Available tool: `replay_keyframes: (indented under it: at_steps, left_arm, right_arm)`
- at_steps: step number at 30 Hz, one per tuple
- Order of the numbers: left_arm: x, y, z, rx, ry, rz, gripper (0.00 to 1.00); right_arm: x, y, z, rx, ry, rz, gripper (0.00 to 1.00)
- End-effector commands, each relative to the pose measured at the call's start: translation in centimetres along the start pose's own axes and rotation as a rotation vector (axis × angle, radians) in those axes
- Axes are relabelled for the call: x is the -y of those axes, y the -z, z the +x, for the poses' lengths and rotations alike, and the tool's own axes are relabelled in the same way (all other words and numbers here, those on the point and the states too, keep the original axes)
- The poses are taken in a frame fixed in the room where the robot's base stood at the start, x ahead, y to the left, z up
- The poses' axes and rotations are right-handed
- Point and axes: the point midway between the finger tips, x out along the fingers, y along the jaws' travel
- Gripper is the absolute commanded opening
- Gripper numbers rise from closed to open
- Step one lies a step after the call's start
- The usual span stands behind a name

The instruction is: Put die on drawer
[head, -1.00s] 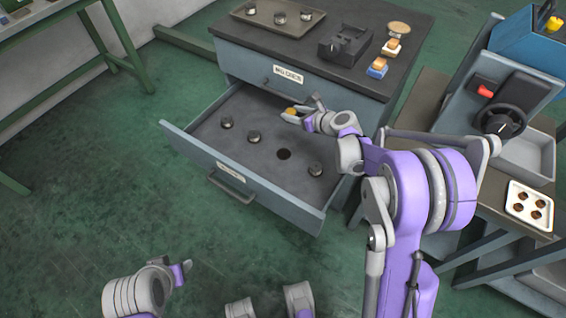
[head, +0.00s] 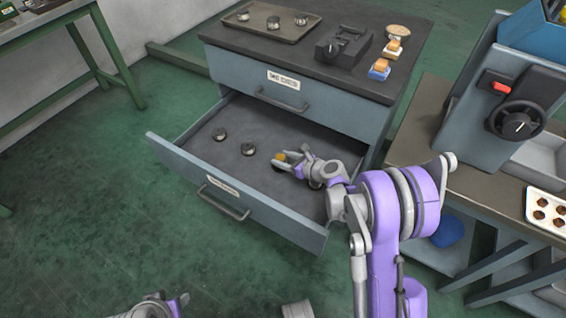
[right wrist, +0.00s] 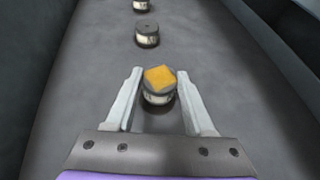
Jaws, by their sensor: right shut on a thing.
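The die (head: 279,157), a dark and pale round piece with an orange square top, is in my right gripper (head: 284,162). The right wrist view shows the same die (right wrist: 158,86) between the two fingers of my right gripper (right wrist: 160,80). The gripper is low inside the pulled-out drawer (head: 228,210). Whether the die touches the drawer floor cannot be told. Two other dies, a nearer one (head: 248,149) and a farther one (head: 219,134), stand to the left in the drawer, in line with the held die. My left gripper's fingers do not show.
The cabinet top holds a tray (head: 256,33) with several dies, a dark block device (head: 342,46) and small orange-topped blocks (head: 379,70). A machine with a black handwheel (head: 516,120) and a white tray (head: 547,208) stand at right. My arm covers the drawer's right part.

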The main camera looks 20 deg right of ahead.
Motion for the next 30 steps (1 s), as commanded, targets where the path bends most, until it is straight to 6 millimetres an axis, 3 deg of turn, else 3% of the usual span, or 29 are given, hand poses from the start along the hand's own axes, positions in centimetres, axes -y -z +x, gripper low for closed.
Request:
replay_keyframes:
  at_steps: [3, 15, 16, 18, 21, 30]
  left_arm:
    - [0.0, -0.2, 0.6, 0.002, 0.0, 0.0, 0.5]
    - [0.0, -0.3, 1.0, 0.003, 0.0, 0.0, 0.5]
    - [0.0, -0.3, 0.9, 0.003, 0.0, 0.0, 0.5]
    - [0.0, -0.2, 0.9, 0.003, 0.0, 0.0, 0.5]
    - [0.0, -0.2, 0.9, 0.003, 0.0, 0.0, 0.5]
    - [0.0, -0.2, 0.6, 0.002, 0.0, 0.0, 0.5]
  right_arm:
    - [0.0, 1.5, 0.8, 0.0, 0.0, 0.001, 0.0]
    - [0.0, 1.9, 0.9, 0.0, 0.0, 0.001, 0.0]
    - [0.0, 1.9, 0.9, 0.0, 0.0, 0.0, 0.59]
    - [0.0, 1.8, 0.9, 0.0, 0.0, 0.0, 0.71]
    - [0.0, 1.8, 0.9, 0.0, 0.0, 0.0, 0.83]
    - [0.0, 1.6, 0.8, 0.0, 0.0, 0.0, 0.83]
